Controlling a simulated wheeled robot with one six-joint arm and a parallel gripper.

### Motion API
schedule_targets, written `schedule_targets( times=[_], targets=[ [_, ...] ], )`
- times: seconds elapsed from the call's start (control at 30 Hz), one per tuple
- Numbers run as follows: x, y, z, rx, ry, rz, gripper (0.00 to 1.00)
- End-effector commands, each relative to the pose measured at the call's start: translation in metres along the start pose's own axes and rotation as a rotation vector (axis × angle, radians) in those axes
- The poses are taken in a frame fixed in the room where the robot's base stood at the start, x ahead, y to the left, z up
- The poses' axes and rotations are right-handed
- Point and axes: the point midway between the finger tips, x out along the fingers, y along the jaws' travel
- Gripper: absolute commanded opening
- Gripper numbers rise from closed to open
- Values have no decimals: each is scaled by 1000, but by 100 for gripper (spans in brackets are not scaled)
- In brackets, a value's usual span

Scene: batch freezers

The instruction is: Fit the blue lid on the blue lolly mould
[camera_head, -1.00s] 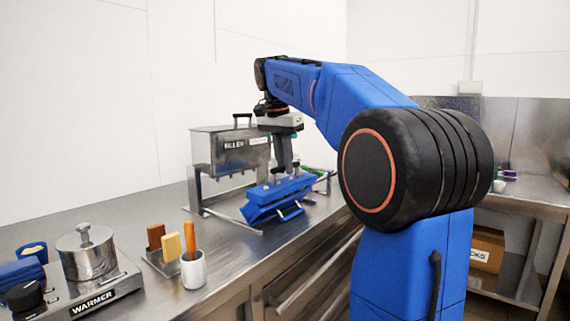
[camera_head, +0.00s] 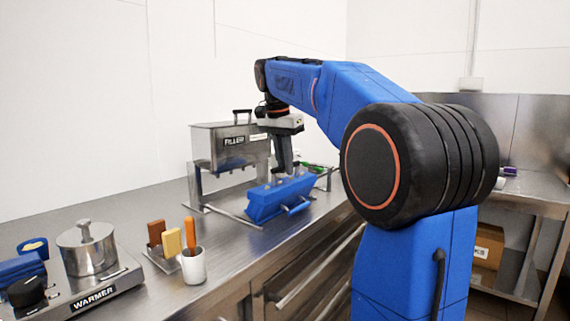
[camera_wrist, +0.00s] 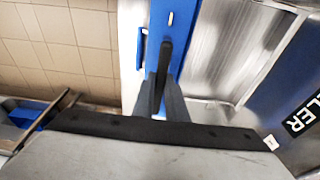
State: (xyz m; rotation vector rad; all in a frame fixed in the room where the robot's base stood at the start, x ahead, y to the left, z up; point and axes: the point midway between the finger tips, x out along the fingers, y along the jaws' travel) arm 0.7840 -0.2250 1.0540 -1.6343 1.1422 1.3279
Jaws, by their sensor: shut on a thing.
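The blue lolly mould (camera_head: 268,208) stands on the steel counter in front of the filler, with a side handle towards me. The blue lid (camera_head: 292,184) lies along its top with no clear gap between them. At this size I cannot tell whether it is fully seated. My gripper (camera_head: 282,172) points down over the middle of the lid. In the wrist view my gripper (camera_wrist: 160,92) is shut on the lid's dark upright grip (camera_wrist: 165,58). The lid's blue top (camera_wrist: 155,18) runs away beneath it. My fingers hide part of the lid.
The filler (camera_head: 228,145) stands close behind the mould, with its steel frame around it. A white cup (camera_head: 193,265) with an orange-handled tool, a holder with two coloured bars and the warmer (camera_head: 95,292) stand at left. Bare counter lies between the cup and the mould.

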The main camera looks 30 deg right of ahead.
Motion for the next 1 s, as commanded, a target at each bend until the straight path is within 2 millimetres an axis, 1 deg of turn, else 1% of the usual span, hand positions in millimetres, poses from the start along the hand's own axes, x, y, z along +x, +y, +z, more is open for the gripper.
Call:
schedule_targets(
  times=[0.03, 0.57, 1.0],
  targets=[
    [4, 0, 1, -1, -4, 7, 0],
    [7, 0, 2, -2, -8, 11, 0],
    [14, -1, 3, -1, -9, 13, 0]
  ],
)
